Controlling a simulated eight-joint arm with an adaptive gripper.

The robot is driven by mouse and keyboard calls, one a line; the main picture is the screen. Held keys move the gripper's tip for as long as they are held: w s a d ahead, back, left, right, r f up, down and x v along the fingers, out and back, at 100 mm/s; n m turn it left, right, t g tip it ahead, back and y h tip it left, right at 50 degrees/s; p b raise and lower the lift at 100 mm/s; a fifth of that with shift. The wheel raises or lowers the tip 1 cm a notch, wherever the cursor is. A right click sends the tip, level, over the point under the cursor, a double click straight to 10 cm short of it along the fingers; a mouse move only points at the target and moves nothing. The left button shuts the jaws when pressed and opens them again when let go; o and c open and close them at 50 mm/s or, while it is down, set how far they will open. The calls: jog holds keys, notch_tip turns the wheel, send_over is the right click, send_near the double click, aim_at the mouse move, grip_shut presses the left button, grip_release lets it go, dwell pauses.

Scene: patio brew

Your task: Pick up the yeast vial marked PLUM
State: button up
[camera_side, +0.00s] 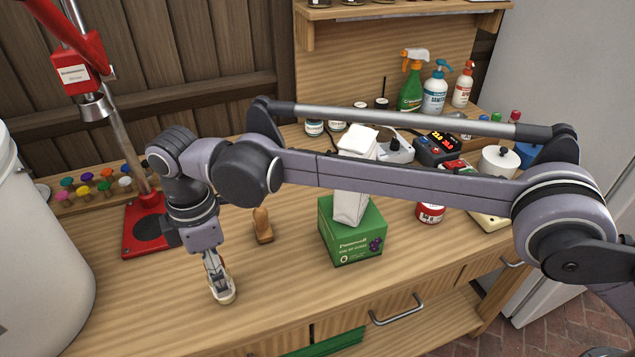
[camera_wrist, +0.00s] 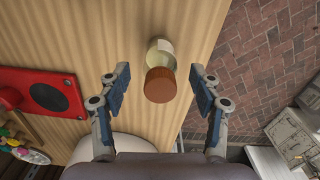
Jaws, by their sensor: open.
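A small glass vial with a brown cap (camera_wrist: 160,84) and a pale body (camera_wrist: 160,55) shows in the wrist view on the wooden bench. It lies between the two fingers of my gripper (camera_wrist: 160,88), with a gap on each side. A pale label shows on the body, but I cannot read any name on it. In the side view my gripper (camera_side: 222,291) points down low over the front left of the bench. A pale shape shows at its fingertips, and I cannot clearly tell vial from finger there. My gripper is open and holds nothing.
A red capper stand (camera_side: 150,228) is at the left, beside a large white vessel (camera_side: 35,250). A wooden brush-like piece (camera_side: 263,227) and a green box (camera_side: 352,238) holding a white bag stand to the right. The bench's front edge is close by.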

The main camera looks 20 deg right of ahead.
jog(key=shift+f, duration=1.6)
jog(key=c, duration=1.3)
jog(key=shift+o, duration=0.2)
jog(key=shift+r, duration=0.1)
